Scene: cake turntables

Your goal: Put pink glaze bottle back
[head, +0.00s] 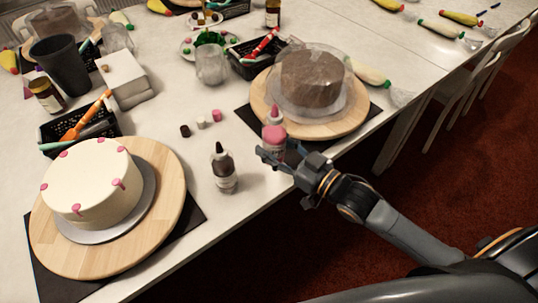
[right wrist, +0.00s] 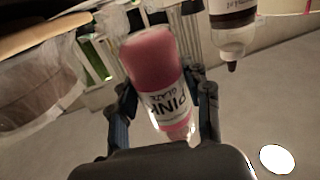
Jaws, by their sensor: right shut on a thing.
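The pink glaze bottle (head: 274,133) is a clear squeeze bottle with pink filling and a pink tip, held upright in the head view. My right gripper (head: 277,155) is shut on it near the table's front edge. In the right wrist view the pink glaze bottle (right wrist: 156,75) sits between the fingers of the right gripper (right wrist: 162,112), its label partly readable. A dark brown glaze bottle (head: 223,170) stands on the table to its left; it also shows in the right wrist view (right wrist: 233,25). My left gripper is not in view.
A white cake with pink dots (head: 88,182) stands on a wooden turntable (head: 160,220) at left. A covered brown cake (head: 312,78) stands on another turntable (head: 345,126) behind the held bottle. Small caps (head: 201,122) and a black basket (head: 98,128) are nearby.

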